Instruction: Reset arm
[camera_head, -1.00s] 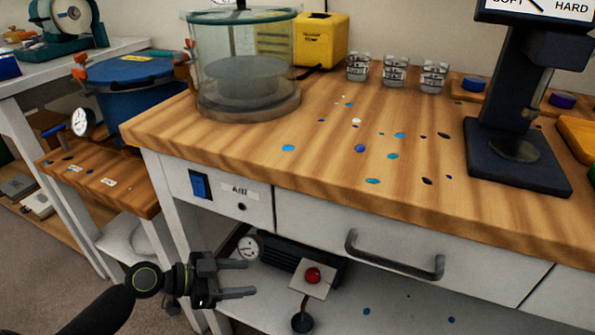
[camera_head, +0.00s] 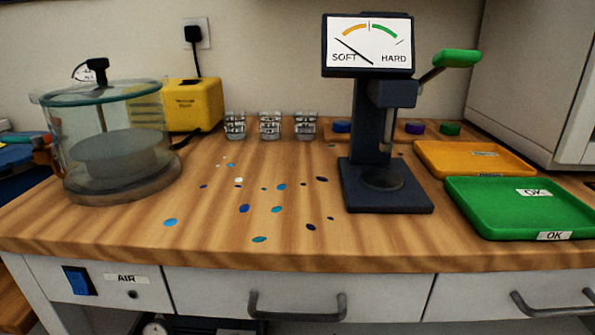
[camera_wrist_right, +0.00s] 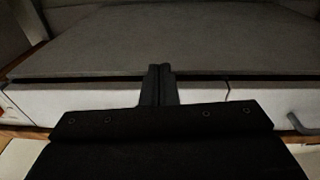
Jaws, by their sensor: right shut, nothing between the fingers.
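My right gripper (camera_wrist_right: 160,84) shows in the right wrist view with its two dark fingers together and nothing between them. Beyond it are a broad grey surface and a white front with a handle (camera_wrist_right: 302,124); the picture is dark. Neither gripper shows in the head view now, so my left gripper is out of sight.
The wooden bench (camera_head: 300,240) holds a glass chamber (camera_head: 115,140), a yellow box (camera_head: 193,104), several clear cups (camera_head: 270,126), a dark hardness gauge (camera_head: 385,185), an orange tray (camera_head: 470,158) and a green tray (camera_head: 510,208). Blue spots mark the middle. Drawer handles (camera_head: 297,310) stick out in front.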

